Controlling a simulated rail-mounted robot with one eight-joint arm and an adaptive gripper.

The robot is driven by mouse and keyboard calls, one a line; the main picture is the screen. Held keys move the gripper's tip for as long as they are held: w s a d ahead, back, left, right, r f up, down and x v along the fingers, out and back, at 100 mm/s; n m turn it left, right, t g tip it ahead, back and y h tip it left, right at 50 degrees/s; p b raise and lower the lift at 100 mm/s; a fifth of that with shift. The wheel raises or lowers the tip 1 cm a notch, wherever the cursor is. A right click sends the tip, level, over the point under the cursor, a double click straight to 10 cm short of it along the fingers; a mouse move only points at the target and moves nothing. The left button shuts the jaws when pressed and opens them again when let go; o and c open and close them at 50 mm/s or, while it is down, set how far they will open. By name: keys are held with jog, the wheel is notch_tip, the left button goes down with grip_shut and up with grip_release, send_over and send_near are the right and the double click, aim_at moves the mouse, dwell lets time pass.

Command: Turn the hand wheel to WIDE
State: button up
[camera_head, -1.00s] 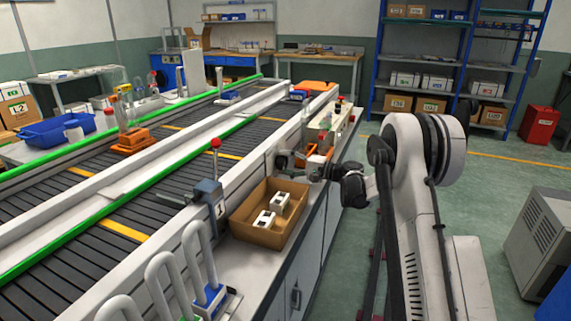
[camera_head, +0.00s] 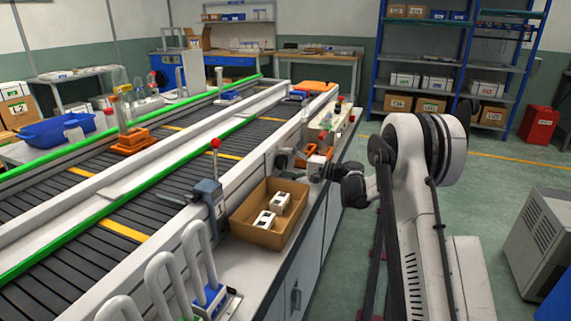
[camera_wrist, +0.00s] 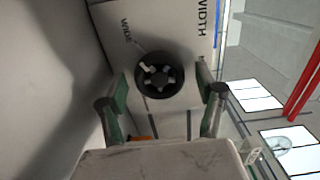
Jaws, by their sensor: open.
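The hand wheel (camera_wrist: 160,82) is black and round with several spokes, and shows in the wrist view on a pale panel (camera_wrist: 180,30). A pale mark or knob lies on its upper left part. The panel carries the lettering WIDTH at the upper right and WIDE at the upper left of the wheel, both turned sideways. My gripper (camera_wrist: 161,86) is open, with one finger on each side of the wheel. I cannot tell whether either finger touches the rim. In the head view my wrist reaches the bench beside the conveyor, and the wheel cannot be made out there.
A cardboard box (camera_head: 245,235) with white items stands on the bench in front of my wrist. A lever with a red knob (camera_head: 215,143) rises at the conveyor edge. An orange holder (camera_head: 306,155) is close to my wrist.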

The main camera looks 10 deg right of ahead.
jog(key=v, duration=1.1)
jog(key=shift+s+d, duration=0.25)
jog(key=shift+s, duration=0.05)
jog(key=shift+r, duration=0.1)
